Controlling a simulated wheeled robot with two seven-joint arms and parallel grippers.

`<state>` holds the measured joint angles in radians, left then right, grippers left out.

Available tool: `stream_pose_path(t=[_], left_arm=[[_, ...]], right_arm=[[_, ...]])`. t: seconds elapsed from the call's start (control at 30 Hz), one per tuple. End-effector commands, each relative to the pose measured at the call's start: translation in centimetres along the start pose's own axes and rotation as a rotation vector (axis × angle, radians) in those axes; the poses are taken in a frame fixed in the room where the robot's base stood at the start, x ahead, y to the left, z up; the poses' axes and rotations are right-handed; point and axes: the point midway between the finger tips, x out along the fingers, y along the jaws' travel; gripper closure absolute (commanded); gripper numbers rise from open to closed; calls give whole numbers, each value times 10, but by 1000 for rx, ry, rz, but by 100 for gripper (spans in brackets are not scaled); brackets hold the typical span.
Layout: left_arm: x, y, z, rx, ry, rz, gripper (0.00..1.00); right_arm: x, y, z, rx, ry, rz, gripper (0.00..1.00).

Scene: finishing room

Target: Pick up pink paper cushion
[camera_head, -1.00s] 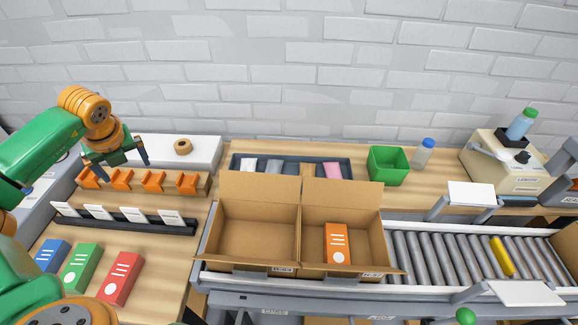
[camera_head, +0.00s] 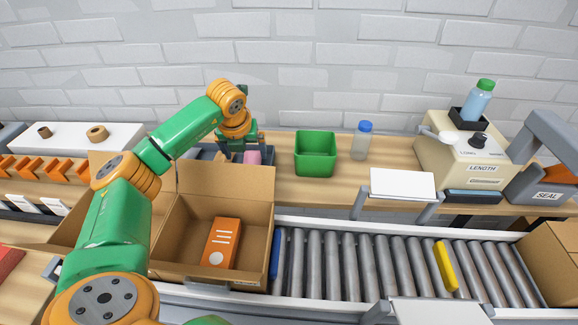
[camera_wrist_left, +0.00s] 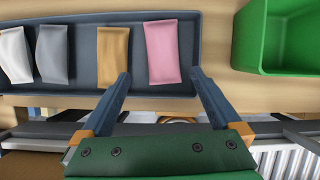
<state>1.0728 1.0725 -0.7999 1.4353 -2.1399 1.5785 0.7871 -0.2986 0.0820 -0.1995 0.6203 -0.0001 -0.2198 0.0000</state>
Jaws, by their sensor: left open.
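The pink paper cushion (camera_wrist_left: 162,53) lies at the right end of the dark tray (camera_wrist_left: 83,75) in the left wrist view, beside a tan cushion (camera_wrist_left: 113,56). In the head view the pink cushion (camera_head: 253,157) shows partly behind my gripper. My left gripper (camera_wrist_left: 161,75) is open and empty. Its fingertips point at the cushion's near end, one to each side in the picture; whether they touch it I cannot tell. In the head view my left gripper (camera_head: 241,156) is over the tray's right part. My right gripper is not in view.
A green bin (camera_head: 316,154) stands right of the tray, with a blue-capped bottle (camera_head: 361,141) beyond it. Grey (camera_wrist_left: 52,54) and white (camera_wrist_left: 15,57) cushions lie left in the tray. An open carton (camera_head: 257,225) holding an orange box (camera_head: 221,243) stands in front, beside the roller conveyor (camera_head: 385,262).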

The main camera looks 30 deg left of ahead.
Motion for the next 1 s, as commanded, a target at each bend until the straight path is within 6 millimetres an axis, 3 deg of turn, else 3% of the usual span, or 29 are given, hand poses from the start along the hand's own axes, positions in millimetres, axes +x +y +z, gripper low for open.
stream_pose_path(t=[0.17,0.37,0.5,0.73,0.77,1.0], left_arm=[[10,0,1,-1,4,1,3],[42,-7,6,-3,5,0,3],[66,-7,6,-3,4,2,3],[71,-6,6,-1,1,2,3],[71,-6,6,-1,1,2,5],[71,-6,6,-1,1,1,70]], right_arm=[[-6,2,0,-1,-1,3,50],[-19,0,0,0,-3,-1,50],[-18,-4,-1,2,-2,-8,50],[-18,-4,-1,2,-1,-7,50],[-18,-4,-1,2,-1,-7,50],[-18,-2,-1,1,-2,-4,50]])
